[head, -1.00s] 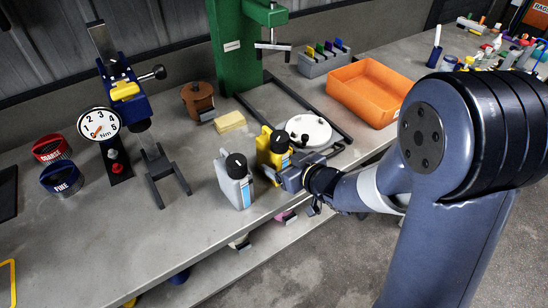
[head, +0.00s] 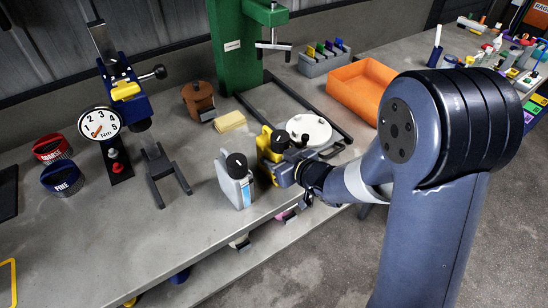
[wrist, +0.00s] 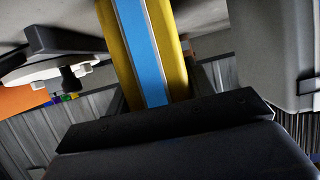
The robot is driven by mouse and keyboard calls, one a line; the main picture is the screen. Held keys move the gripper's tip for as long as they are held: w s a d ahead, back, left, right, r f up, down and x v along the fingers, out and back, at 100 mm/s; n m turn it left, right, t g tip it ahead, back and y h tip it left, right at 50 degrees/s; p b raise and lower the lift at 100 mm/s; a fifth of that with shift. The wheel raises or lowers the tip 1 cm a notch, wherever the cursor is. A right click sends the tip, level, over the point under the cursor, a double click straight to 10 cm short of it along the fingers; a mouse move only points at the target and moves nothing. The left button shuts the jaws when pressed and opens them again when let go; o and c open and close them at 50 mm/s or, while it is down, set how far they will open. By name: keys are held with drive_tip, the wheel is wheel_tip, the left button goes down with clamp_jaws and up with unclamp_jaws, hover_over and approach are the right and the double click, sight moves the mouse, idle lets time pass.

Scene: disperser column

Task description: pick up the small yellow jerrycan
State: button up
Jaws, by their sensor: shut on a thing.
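The small yellow jerrycan (head: 266,147) has a black cap and stands at the bench's front, right of a grey jerrycan (head: 236,182). My gripper (head: 280,170) is shut on the yellow jerrycan from the front right. In the wrist view the can's yellow body with its blue stripe (wrist: 140,45) rises behind the dark gripper edge (wrist: 165,118). The fingertips are largely hidden. I cannot tell whether the can's base is clear of the bench.
The grey jerrycan is close on the left, also at right in the wrist view (wrist: 275,50).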

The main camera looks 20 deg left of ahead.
drive_tip(key=shift+r, duration=0.1)
clamp_jaws()
